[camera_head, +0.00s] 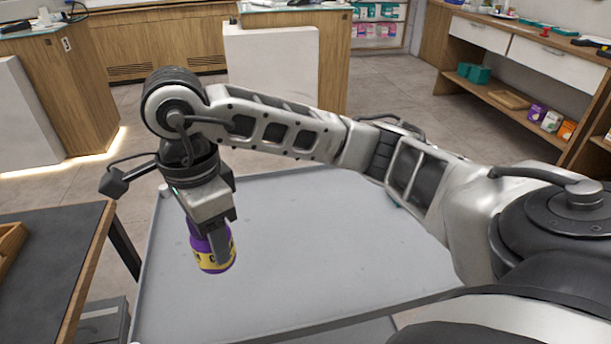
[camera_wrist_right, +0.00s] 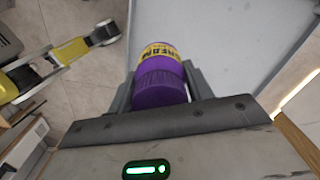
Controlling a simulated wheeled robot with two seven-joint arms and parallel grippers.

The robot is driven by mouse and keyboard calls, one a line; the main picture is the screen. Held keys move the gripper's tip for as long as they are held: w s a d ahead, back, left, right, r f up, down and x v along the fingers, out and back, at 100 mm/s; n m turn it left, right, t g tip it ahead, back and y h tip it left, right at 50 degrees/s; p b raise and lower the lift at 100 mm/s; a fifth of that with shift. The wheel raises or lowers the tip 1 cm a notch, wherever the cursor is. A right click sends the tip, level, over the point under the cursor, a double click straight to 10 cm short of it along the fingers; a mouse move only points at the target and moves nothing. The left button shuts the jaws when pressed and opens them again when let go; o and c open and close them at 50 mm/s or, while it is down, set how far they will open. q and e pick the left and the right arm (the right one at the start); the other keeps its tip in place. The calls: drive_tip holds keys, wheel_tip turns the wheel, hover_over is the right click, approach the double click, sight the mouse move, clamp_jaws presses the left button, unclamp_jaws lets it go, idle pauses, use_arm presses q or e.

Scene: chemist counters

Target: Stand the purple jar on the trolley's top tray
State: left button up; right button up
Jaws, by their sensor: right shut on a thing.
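The purple jar (camera_head: 213,258) has a yellow label band and is in my right gripper (camera_head: 210,235), over the left part of the trolley's grey top tray (camera_head: 320,240). In the right wrist view the jar (camera_wrist_right: 160,75) sits between the two fingers of the right gripper (camera_wrist_right: 160,85), its purple lid toward the camera. The jar looks upright or nearly so. I cannot tell whether its base touches the tray. My left gripper is not in view.
The tray around the jar is bare. A dark-topped table (camera_head: 60,265) with a wooden tray stands at the left, close to the trolley. Wooden counters and a shelf unit (camera_head: 520,90) with boxes stand at the back and right.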

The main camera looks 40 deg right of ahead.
drive_tip(key=m, duration=0.4)
drive_tip(key=w+a+m, duration=0.1)
drive_tip(key=m, duration=0.1)
drive_tip(key=shift+w+a+f, duration=0.1)
drive_tip(key=shift+f, duration=0.05)
drive_tip(key=d+f+m, duration=0.3)
drive_tip(key=f+m, duration=0.1)
drive_tip(key=m, duration=0.2)
drive_tip(key=w+d+f+m, duration=0.1)
drive_tip(key=d+f+m, duration=0.3)
drive_tip(key=m, duration=0.2)
drive_tip(key=w+d+f+m, duration=0.1)
drive_tip(key=d+f+m, duration=0.3)
drive_tip(key=m, duration=0.2)
drive_tip(key=shift+d+f+m+b, duration=0.1)
drive_tip(key=shift+f+m+b, duration=0.2)
drive_tip(key=shift+b, duration=0.1)
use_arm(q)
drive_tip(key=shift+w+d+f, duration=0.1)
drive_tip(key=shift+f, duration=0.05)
use_arm(e)
drive_tip(key=shift+w+f, duration=0.1)
drive_tip(key=shift+f, duration=0.3)
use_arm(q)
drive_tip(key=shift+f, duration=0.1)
use_arm(e)
drive_tip(key=shift+f, duration=0.15)
